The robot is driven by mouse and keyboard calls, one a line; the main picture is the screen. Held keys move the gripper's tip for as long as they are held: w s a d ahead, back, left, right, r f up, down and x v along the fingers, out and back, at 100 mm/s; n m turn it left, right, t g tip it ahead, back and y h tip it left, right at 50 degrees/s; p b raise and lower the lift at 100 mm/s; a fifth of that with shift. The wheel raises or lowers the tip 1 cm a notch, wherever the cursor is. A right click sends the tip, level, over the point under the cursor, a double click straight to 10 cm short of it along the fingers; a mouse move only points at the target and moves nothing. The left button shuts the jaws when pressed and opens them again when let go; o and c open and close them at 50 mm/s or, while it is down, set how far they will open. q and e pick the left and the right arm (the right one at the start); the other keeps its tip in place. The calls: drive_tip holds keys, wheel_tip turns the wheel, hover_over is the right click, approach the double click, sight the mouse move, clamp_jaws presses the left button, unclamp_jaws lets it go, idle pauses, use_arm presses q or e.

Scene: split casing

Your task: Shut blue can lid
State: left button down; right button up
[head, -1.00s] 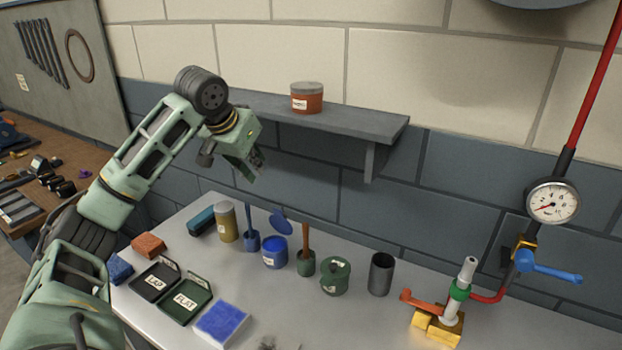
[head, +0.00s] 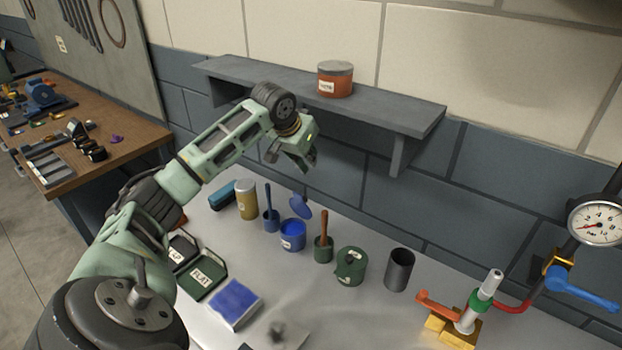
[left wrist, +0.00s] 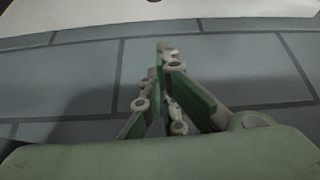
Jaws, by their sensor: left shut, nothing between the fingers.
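The blue can (head: 292,236) stands upright on the grey table, with blue content showing in its open top. Its blue lid (head: 301,207) stands tilted up at the can's back edge, so the can is open. My left gripper (head: 308,163) is in the air above and behind the can, below the shelf's front edge, apart from both can and lid. In the left wrist view the left gripper's fingers (left wrist: 165,55) are shut with nothing between them, facing the wall. My right gripper is not in view.
Beside the can stand a blue pot (head: 270,222) with a brush, a green pot (head: 323,250) with a wooden handle, and a green can (head: 351,265). A shelf (head: 400,112) with a red can (head: 335,79) juts out above. A pressure gauge (head: 597,222) is at right.

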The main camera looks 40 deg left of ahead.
sight(302, 203)
use_arm(q)
wheel_tip(302, 203, down, 8)
drive_tip(key=p, duration=0.4)
drive_tip(key=shift+w, duration=0.25)
drive_tip(key=shift+f, duration=0.1)
